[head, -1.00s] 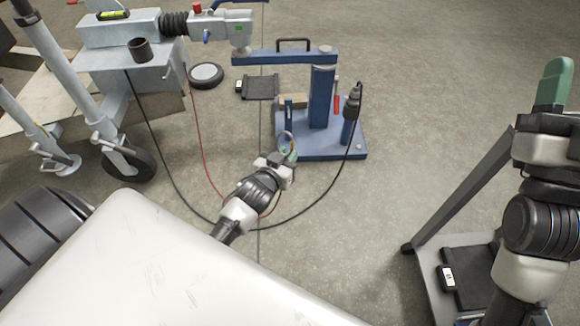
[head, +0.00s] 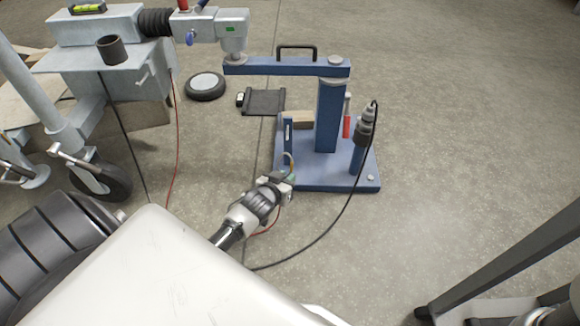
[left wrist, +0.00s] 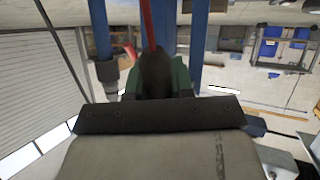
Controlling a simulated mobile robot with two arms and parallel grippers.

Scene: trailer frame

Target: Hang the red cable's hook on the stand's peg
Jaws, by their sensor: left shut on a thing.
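My left gripper (head: 287,181) is shut on the red cable's hook (head: 290,160), whose thin curved top rises above the fingers. In the left wrist view, a dark piece (left wrist: 155,72) sits between the green fingertips, with the red cable (left wrist: 148,25) running from it. The red cable (head: 172,150) also hangs from the trailer frame and shows again below the gripper. The blue stand (head: 326,115) is just beyond the gripper. A short upright post (head: 288,137) on its near left side looks like the peg. The hook appears in front of it; contact cannot be told. My right gripper is outside the view.
A black plug (head: 365,125) with a black cable stands on the base's right side. The trailer frame (head: 120,45) and its wheel (head: 100,180) are at left.

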